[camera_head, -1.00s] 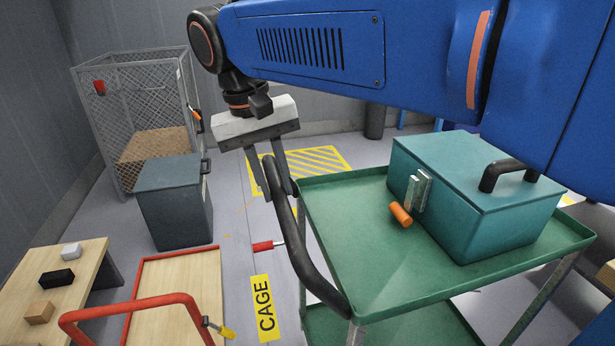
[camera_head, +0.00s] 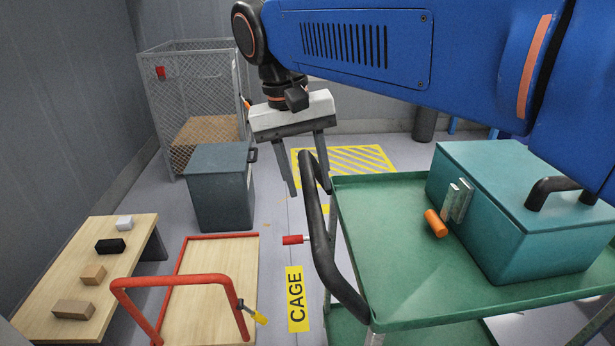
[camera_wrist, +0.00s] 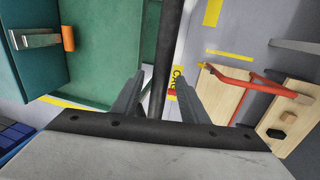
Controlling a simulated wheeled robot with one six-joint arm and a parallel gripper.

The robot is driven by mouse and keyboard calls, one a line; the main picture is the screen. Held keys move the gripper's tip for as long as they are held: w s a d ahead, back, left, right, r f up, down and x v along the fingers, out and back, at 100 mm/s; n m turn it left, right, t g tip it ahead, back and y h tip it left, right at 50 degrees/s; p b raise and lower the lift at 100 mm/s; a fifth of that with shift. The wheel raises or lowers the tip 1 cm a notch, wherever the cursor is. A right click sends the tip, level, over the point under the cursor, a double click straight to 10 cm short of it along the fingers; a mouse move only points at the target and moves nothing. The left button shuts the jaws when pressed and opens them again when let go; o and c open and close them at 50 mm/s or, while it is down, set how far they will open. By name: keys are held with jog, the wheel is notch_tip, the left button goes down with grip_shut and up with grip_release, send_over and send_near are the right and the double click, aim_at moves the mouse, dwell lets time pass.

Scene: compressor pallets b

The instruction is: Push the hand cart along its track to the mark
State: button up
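The green cart (camera_head: 385,262) with a curved black push handle (camera_head: 322,250) stands at the right in the head view. My gripper (camera_head: 310,190) is at the upper end of this handle, pointing down. Its two fingers are spread apart. In the wrist view the handle (camera_wrist: 163,60) runs between the fingers with gaps beside it, so they do not clamp it. A yellow-hatched floor mark (camera_head: 345,160) lies behind the cart, partly hidden by my gripper. A yellow CAGE label (camera_head: 297,298) is on the floor strip left of the cart.
A teal case (camera_head: 500,215) and an orange cylinder (camera_head: 436,223) are on the cart. A red-handled wooden platform (camera_head: 215,290), a dark box (camera_head: 222,190), a mesh cage (camera_head: 195,95) and a bench with blocks (camera_head: 65,265) stand left. Floor shows between platform and cart.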

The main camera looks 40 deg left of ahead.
jog(key=shift+r, duration=0.1)
notch_tip(320, 180, up, 12)
jog(key=s+a, duration=0.1)
jog(key=shift+s+a+f, duration=0.2)
jog(key=shift+s+a, duration=0.1)
jog(key=shift+s, duration=0.05)
jog(key=shift+s, duration=0.1)
dwell(0.6)
